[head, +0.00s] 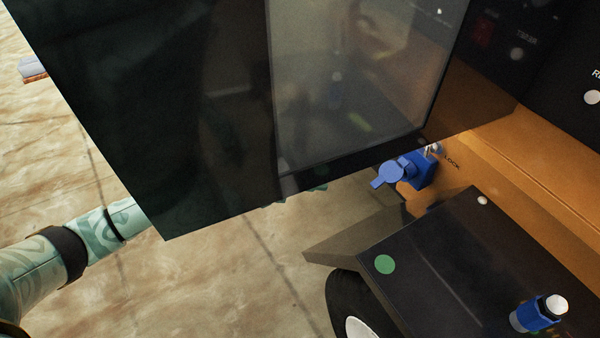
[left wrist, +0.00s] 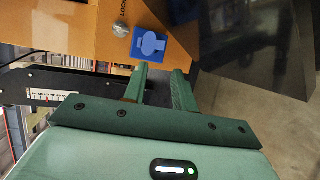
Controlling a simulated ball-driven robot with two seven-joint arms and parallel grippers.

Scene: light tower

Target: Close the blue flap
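The blue flap (head: 388,174) is a round lid with a small tab. It stands open, sticking out to the left of its blue socket (head: 421,172) on the orange body, beside the word LOCK. In the left wrist view the flap (left wrist: 152,45) lies just beyond my left gripper (left wrist: 161,70). The gripper's two green fingers are apart with nothing between them, and do not appear to touch the flap. In the head view my left arm passes behind the dark panel, which hides most of the gripper. My right gripper is not in view.
A large dark door panel with a window (head: 200,110) hangs in front of my left arm and close to the socket. Below it are a black fender (head: 440,265), a wheel (head: 345,300) and another blue connector (head: 528,318). Open floor lies to the left.

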